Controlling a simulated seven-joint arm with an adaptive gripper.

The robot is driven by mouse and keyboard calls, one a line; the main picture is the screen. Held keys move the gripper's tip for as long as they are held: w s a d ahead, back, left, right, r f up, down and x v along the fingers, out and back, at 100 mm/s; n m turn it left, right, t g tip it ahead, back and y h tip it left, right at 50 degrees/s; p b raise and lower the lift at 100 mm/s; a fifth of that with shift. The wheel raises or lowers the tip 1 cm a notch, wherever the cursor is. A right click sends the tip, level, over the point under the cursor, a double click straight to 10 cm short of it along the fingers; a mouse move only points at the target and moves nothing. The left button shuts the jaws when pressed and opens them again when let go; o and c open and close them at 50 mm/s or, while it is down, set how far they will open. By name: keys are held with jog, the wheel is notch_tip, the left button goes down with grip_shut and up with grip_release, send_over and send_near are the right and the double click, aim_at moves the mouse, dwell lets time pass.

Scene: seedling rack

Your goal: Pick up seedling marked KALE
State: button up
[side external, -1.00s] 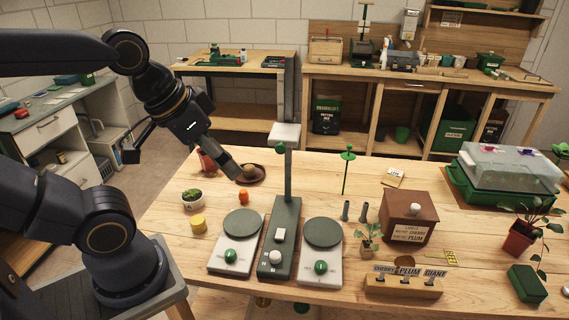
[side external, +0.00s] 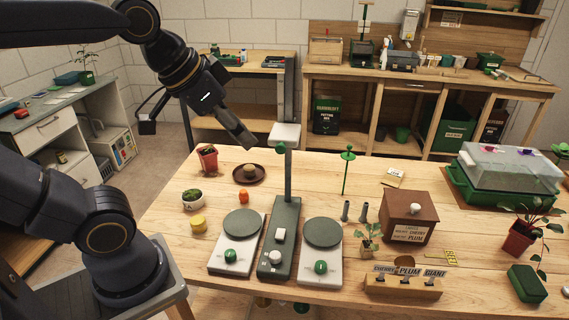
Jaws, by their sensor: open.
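I cannot read the word KALE on any plant. A small seedling (side external: 369,243) in a light pot stands in front of the brown box. A small plant in a red pot (side external: 207,159) is at the back left of the table. A larger leafy plant in a red pot (side external: 518,238) stands at the right. My gripper (side external: 245,140) is open and empty, pointing down and right in the air above the brown saucer (side external: 262,179). It touches none of the plants.
A two-plate stand with a tall post (side external: 288,178) is in the middle, right of my gripper. A brown box (side external: 408,217), a label block (side external: 402,287) reading CHERRY, PLUM, GIANT, and a clear-lidded green tray (side external: 511,175) fill the right.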

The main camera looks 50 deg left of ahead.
jog(key=w+d+r+m, duration=0.2)
jog(key=w, duration=0.6)
jog(key=m+g+h, duration=0.1)
jog(key=m+g, duration=0.2)
jog(key=g, duration=0.2)
send_over(368, 244)
jog(key=s, duration=0.2)
notch_tip(368, 244, down, 24)
jog(key=f, duration=0.6)
jog(key=w+f, duration=0.1)
jog(key=f, duration=0.2)
jog(key=shift+f, duration=0.4)
jog(key=f, duration=0.2)
jog(key=w+f, duration=0.1)
jog(key=f, duration=0.2)
jog(key=shift+f, duration=0.25)
jog(key=shift+c, duration=0.2)
